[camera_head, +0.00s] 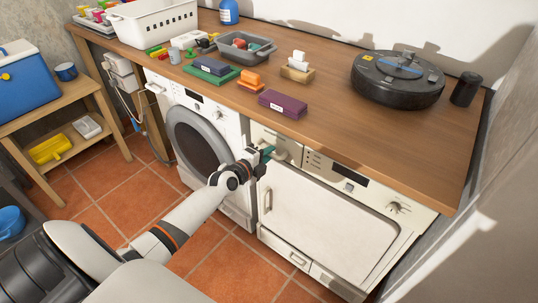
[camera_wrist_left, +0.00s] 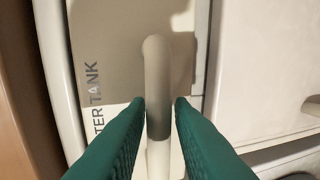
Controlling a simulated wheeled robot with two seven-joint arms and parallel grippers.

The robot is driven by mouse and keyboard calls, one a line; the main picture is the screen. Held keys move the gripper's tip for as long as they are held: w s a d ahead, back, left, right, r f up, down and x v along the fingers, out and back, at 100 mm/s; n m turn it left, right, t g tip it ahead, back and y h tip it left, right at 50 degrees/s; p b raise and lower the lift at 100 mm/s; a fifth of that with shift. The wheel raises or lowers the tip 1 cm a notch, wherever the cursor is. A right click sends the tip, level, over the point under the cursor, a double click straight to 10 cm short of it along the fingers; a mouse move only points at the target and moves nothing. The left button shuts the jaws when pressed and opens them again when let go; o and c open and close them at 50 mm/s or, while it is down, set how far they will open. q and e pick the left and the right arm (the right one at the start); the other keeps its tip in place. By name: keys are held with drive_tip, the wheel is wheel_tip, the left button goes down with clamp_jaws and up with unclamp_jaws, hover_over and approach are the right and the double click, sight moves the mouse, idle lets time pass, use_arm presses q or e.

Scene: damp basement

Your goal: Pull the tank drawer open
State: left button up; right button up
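The tank drawer (camera_head: 262,133) is at the upper left of the white dryer's front, under the worktop. In the left wrist view its grey-beige front (camera_wrist_left: 108,45) carries the letters "TER TANK". Its rounded bar handle (camera_wrist_left: 157,75) stands out from the front. My left gripper (camera_head: 270,152) is at this handle. In the left wrist view its two green fingers (camera_wrist_left: 160,108) lie one on each side of the bar, with a narrow gap visible at the right finger. Part of the drawer is hidden behind the gripper in the head view. My right gripper is not in view.
A washing machine (camera_head: 197,135) stands left of the dryer (camera_head: 330,215). The wooden worktop (camera_head: 330,120) above holds a black round object (camera_head: 398,78), small boxes, a grey tray (camera_head: 246,46) and a white basket (camera_head: 155,22). The tiled floor in front is clear.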

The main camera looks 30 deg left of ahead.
use_arm(q)
drive_tip(key=shift+w, duration=0.45)
drive_tip(key=shift+c, duration=0.2)
clamp_jaws()
drive_tip(key=shift+s, duration=0.1)
drive_tip(key=f+p+v, duration=0.2)
drive_tip(key=p+v, duration=0.1)
drive_tip(key=v, duration=0.6)
drive_tip(key=f+p+v, duration=0.2)
drive_tip(key=p+v, duration=0.2)
drive_tip(key=v, duration=0.6)
drive_tip(key=s+f+p+v, duration=0.1)
drive_tip(key=p+v, duration=0.3)
drive_tip(key=v, duration=0.5)
drive_tip(key=shift+s+a+f, duration=0.15)
drive_tip(key=shift+s+f, duration=0.3)
drive_tip(key=shift+s, duration=0.05)
